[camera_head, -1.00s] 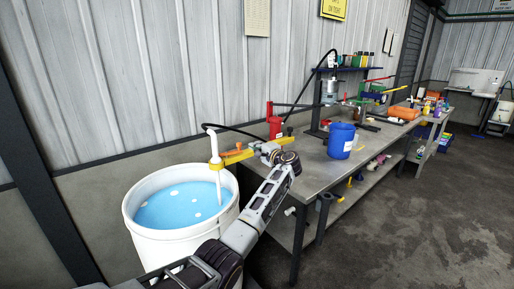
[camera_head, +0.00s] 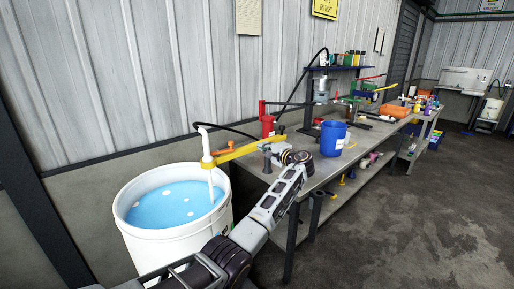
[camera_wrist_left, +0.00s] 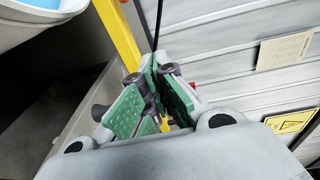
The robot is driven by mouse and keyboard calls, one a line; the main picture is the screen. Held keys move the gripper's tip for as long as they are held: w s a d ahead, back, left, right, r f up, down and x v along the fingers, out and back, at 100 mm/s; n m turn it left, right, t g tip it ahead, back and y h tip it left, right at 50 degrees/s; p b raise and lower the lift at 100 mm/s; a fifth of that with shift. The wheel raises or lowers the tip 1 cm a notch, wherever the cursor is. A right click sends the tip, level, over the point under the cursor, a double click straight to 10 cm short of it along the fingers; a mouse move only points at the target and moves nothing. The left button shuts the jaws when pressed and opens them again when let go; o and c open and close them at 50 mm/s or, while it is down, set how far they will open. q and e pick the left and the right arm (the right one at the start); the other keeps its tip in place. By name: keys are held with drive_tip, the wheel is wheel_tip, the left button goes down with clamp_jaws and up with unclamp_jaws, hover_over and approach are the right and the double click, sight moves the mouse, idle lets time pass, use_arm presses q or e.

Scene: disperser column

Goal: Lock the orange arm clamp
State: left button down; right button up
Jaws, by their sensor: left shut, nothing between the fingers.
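A yellow arm (camera_head: 246,149) reaches from the workbench side to a white dip tube (camera_head: 206,150) standing in the bucket. A small orange clamp lever (camera_head: 231,144) sits on top of the arm near the tube. My left gripper (camera_head: 268,153) is shut and empty, just in front of the yellow arm, to the right of the lever. In the wrist view its green-padded fingers (camera_wrist_left: 158,96) are close together, and the yellow bar (camera_wrist_left: 119,36) passes behind them. I cannot tell whether they touch the bar. The lever is not clearly visible there. My right gripper is not in view.
A white bucket (camera_head: 150,246) of blue liquid stands left of the metal workbench (camera_head: 297,165). On the bench are a red container (camera_head: 267,126), a blue container (camera_head: 333,139) and a disperser stand (camera_head: 321,90). A black hose runs above the arm. Floor at right is clear.

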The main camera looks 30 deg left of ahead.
use_arm(q)
drive_tip(key=shift+w+d+r, duration=0.1)
drive_tip(key=shift+w+d, duration=0.1)
drive_tip(key=shift+d, duration=1.35)
